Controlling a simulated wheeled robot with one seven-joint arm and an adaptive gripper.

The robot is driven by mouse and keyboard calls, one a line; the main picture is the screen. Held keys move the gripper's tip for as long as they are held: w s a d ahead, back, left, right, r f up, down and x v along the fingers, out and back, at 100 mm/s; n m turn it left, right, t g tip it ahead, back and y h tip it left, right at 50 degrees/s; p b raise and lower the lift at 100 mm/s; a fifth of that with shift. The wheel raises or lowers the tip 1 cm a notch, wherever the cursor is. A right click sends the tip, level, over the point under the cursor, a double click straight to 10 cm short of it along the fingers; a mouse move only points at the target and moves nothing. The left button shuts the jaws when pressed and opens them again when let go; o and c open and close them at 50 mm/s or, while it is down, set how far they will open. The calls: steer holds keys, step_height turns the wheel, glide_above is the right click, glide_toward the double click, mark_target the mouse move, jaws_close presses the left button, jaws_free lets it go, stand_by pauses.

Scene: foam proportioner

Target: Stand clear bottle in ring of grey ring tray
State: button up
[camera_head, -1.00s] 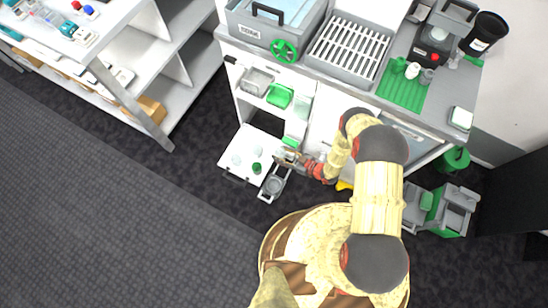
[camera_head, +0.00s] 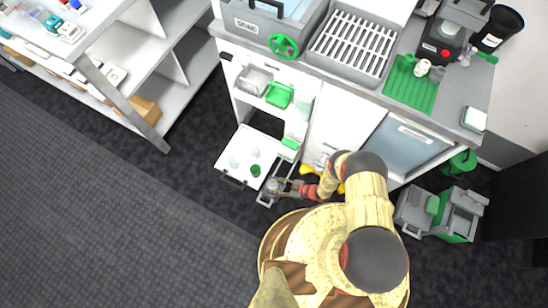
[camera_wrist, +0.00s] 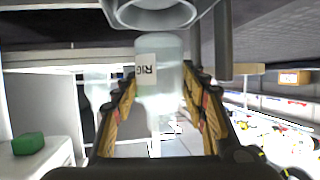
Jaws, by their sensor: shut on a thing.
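The clear bottle (camera_wrist: 160,75) with a white label is between the two fingers of my gripper (camera_wrist: 165,110), which is shut on it. I cannot tell whether that end is inside the ring. The bottle is small and hard to make out there.
A cabinet shelf above holds a grey bin and a green bin (camera_head: 279,95). Grey-green bins (camera_head: 440,212) stand at right. The floor at left is clear.

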mark_target(274, 187)
steer(key=shift+f+b, duration=1)
steer(key=shift+f, duration=1.3)
steer(key=o, duration=1.1)
steer(key=shift+r, duration=0.1)
steer(key=shift+c, duration=0.2)
steer(key=shift+o, duration=0.3)
steer(key=p+v, duration=0.2)
steer(key=v, duration=1)
steer(key=shift+p, duration=0.3)
